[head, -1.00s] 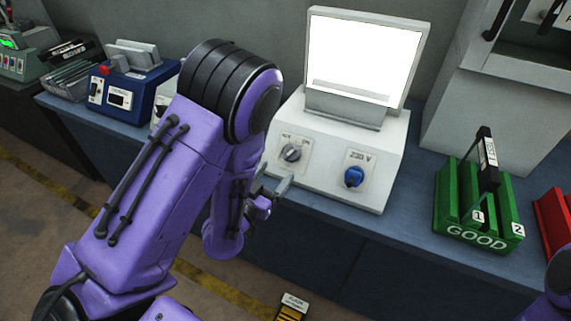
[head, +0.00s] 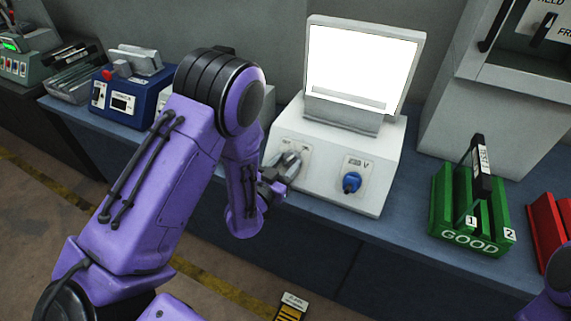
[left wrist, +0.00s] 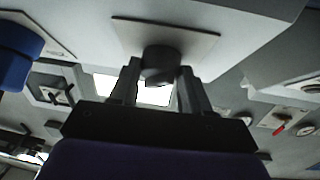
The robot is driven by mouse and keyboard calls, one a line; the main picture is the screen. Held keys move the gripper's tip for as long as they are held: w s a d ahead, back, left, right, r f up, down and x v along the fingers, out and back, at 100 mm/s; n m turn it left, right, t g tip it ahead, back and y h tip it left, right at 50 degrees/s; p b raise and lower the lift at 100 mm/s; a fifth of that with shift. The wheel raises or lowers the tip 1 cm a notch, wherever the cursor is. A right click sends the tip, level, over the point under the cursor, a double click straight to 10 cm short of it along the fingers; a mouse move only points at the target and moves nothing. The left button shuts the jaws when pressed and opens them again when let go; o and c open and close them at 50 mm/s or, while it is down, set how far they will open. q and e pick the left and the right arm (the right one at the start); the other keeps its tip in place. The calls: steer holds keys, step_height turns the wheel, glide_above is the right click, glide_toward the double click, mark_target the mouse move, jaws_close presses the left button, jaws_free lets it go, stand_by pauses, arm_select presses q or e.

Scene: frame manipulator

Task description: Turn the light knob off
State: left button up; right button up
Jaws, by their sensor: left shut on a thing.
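The white machine (head: 335,185) carries a lit white panel (head: 362,62). On its sloped front are a grey knob on a label plate and a blue knob (head: 351,182) to its right. My left gripper (head: 283,166) is at the grey knob, covering most of it in the head view. In the left wrist view the dark round knob (left wrist: 160,62) sits between the two fingers of my left gripper (left wrist: 156,82), which is shut on it. The knob's pointer direction is hidden. My right gripper is out of view.
A green rack (head: 470,215) marked GOOD stands right of the machine, with a red rack (head: 547,225) beyond it. A blue device (head: 125,95) sits at the left on the blue bench. A bare strip of bench lies between the machine and the green rack.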

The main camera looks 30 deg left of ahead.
arm_select(q)
steer(key=shift+n, duration=0.3)
steer(key=n+y, duration=0.2)
steer(key=n, duration=0.1)
steer(key=shift+d+n+y, duration=0.25)
steer(key=shift+n+y, duration=0.05)
steer(key=shift+y, duration=0.1)
steer(key=n+y, duration=0.1)
steer(key=n, duration=0.1)
steer(key=n+g+y, duration=0.1)
steer(key=n+y, duration=0.1)
steer(key=n, duration=0.1)
steer(key=shift+d, duration=0.2)
steer(key=n+g+y, duration=0.1)
steer(key=n, duration=0.1)
steer(key=n+g+y, duration=0.1)
steer(key=n, duration=0.1)
steer(key=shift+w+d+r+n, duration=0.15)
steer(key=shift+d+n, duration=0.05)
steer(key=shift+n, duration=0.1)
steer(key=shift+w+d+r+n+g+y+p, duration=0.1)
steer(key=shift+n+g+y+p, duration=0.3)
steer(key=shift+n+g, duration=0.5)
steer(key=shift+d+r+n+g+y+p, duration=0.15)
steer(key=shift+n+g+y, duration=0.35)
steer(key=shift+n, duration=0.8)
steer(key=shift+a+f, duration=0.1)
steer(key=o, duration=1.1)
steer(key=shift+c, duration=0.2)
